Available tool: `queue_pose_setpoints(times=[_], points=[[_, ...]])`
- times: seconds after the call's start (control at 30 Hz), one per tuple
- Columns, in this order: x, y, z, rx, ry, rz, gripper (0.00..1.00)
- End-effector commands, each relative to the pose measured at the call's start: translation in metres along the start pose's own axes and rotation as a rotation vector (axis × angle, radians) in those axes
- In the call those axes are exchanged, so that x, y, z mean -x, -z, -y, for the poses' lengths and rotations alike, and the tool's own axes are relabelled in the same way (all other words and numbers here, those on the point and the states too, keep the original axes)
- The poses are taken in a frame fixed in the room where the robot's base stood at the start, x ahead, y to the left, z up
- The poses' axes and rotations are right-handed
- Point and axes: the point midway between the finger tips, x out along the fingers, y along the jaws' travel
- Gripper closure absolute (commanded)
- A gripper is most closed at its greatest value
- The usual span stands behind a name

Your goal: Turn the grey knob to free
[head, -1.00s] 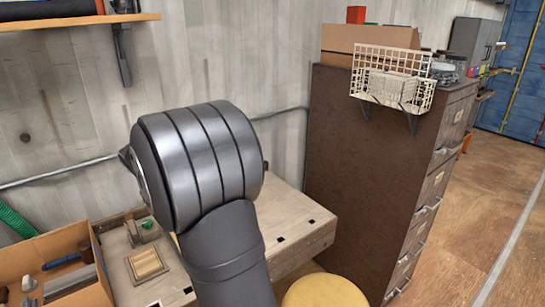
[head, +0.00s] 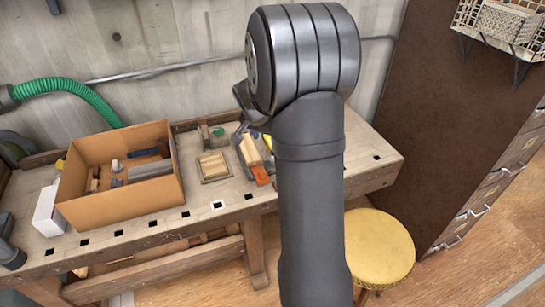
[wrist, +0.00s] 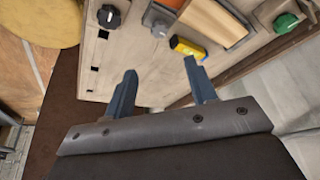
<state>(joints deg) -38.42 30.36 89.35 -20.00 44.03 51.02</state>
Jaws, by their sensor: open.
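A dark grey knob (wrist: 109,17) with a small light mark on top sits on the wooden bench at the top of the wrist view, by the bench edge. I cannot read its setting. In the head view my arm seems to hide it. My gripper (wrist: 160,66) is open and empty in the wrist view, its fingers apart. The knob lies beyond the left finger, clear of both fingers. In the head view the gripper is hidden behind my arm.
The bench (head: 345,185) holds a cardboard box (head: 125,205), a wooden block (head: 213,165), a green knob (wrist: 287,22), an orange-and-grey object (wrist: 160,18) and a yellow object (wrist: 188,48). A yellow stool (head: 378,247) and brown cabinet (head: 450,120) stand right.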

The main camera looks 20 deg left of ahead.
Motion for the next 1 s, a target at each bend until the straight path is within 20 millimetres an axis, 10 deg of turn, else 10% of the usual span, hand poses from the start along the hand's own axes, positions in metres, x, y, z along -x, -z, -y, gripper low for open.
queue_pose_setpoints(times=[0.6,1.0], points=[[-0.12,0.0,-0.001,0.002,-0.002,0.001,0.48],[-0.149,0.0,0.0,0.002,-0.001,-0.002,0.48]])
